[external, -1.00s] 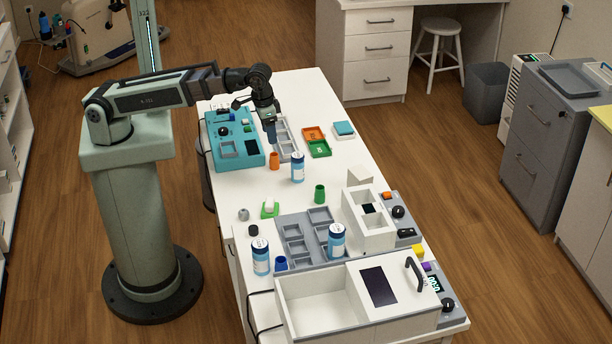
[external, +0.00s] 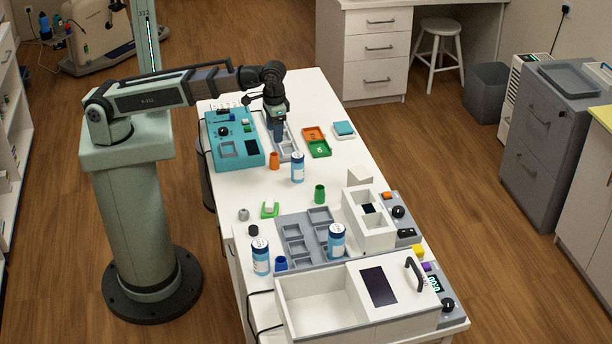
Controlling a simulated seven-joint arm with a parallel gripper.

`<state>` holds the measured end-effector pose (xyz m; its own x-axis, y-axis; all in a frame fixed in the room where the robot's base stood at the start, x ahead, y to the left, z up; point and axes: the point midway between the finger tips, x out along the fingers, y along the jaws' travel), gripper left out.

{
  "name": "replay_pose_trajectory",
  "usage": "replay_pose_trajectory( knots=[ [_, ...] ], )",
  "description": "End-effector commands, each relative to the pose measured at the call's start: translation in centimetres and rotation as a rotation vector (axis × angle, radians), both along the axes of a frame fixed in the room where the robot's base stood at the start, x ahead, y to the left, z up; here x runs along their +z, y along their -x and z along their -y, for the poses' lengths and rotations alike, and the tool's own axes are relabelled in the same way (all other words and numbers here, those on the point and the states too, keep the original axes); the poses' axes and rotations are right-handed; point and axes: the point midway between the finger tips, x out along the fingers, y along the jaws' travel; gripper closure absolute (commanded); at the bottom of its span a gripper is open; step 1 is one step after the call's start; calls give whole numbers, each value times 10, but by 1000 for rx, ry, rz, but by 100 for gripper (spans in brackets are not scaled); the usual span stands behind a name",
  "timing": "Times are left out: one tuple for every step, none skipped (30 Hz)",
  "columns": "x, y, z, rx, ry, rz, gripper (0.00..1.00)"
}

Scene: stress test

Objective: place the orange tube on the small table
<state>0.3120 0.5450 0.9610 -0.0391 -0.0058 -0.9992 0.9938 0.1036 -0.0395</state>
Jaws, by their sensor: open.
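The orange tube (external: 274,160) stands upright on the long white table (external: 330,170), just right of the teal device. I cannot tell which surface is the small table. A white stool (external: 440,27) stands on the floor at the back right.
A teal device (external: 247,160) stands left of the tray. An orange tray (external: 314,133) and a green tray (external: 320,149) lie to its right. A white-and-blue bottle (external: 298,168) stands close to the orange tube.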

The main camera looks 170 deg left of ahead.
Motion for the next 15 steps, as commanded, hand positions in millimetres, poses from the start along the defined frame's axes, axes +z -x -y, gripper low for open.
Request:
replay_pose_trajectory(
  knots=[
    [-8, 1, 1, 0, 1, 0, 35],
    [-12, 1, 2, 0, 1, -1, 35],
    [-18, 2, 2, 0, 2, -1, 35],
    [-22, 2, 2, 0, 1, -1, 35],
    [-26, 2, 1, 0, 0, -1, 35],
    [-32, 2, 1, 0, 0, 0, 35],
    [-36, 2, 2, 0, 1, -1, 35],
    [-40, 2, 2, 0, 1, -1, 35],
    [-45, 2, 2, 0, 0, 0, 35],
    [-49, 2, 1, 0, 0, 0, 35],
    [-52, 3, 1, 0, 0, 0, 35],
    [-57, 3, 1, 0, 0, -1, 35],
    [-59, 3, 1, 0, 0, -1, 35],
    [-62, 3, 1, 0, 0, 0, 35],
    [-64, 3, 1, 0, -1, 0, 35]
  ],
)
